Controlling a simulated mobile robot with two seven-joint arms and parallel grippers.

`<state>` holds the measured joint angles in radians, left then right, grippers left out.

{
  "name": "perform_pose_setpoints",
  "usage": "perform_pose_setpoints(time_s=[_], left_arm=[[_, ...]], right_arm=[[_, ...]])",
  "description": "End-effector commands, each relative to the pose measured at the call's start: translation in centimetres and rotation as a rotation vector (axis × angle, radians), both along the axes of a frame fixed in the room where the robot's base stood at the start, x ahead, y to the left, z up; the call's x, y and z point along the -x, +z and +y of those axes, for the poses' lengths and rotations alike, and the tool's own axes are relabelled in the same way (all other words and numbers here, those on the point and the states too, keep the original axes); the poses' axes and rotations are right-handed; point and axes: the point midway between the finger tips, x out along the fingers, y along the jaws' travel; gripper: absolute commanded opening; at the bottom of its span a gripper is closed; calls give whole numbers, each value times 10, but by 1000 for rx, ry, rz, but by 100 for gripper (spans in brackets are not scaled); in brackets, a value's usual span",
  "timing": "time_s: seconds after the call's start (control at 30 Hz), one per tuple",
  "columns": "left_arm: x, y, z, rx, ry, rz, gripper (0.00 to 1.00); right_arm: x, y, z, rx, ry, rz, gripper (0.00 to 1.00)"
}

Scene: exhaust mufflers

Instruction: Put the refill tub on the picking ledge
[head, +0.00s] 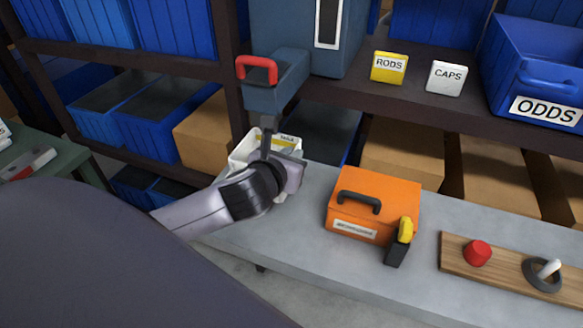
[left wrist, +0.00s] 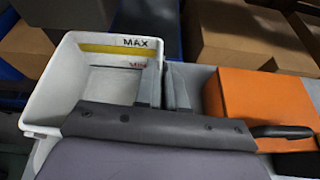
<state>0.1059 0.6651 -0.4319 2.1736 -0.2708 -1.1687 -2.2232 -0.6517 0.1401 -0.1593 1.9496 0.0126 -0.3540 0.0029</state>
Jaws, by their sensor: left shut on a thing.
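The refill tub is a white open tub (left wrist: 48,88) with a yellow band and a MAX mark inside. It fills the left part of the left wrist view and looks empty. In the head view the tub (head: 243,150) is partly hidden behind my left gripper (head: 267,146). My left gripper (left wrist: 164,84) is shut on the tub's right wall, one finger inside and one outside. The tub is at the far left end of the grey ledge (head: 300,243); I cannot tell whether it rests on it. My right gripper is not in view.
A blue-grey dispenser (head: 275,98) with a red handle (head: 257,68) hangs just above the tub. An orange box (head: 385,192) stands on the ledge to the right, with a wooden board (head: 510,267) beyond. Between tub and orange box the ledge is bare.

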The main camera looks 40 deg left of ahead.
Motion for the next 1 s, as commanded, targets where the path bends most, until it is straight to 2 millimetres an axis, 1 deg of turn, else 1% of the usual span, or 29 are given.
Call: perform_pose_setpoints(time_s=[0.07,0.13,0.33,0.7,0.73,0.77,0.8,1.0], left_arm=[[-3,-1,1,0,0,-1,0],[-3,-7,0,0,-1,0,0],[-2,-35,1,1,1,2,0],[-2,-37,1,-2,-1,-1,0],[-2,-38,1,-1,0,0,19],[-2,-38,0,-1,0,0,29],[-2,-38,0,-1,0,0,35],[-2,-38,0,-1,0,0,35]], right_arm=[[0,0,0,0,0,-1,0],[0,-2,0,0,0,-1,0],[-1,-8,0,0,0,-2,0],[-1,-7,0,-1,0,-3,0],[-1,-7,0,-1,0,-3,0],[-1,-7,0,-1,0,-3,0],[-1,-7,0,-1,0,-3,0],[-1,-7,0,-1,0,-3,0]])
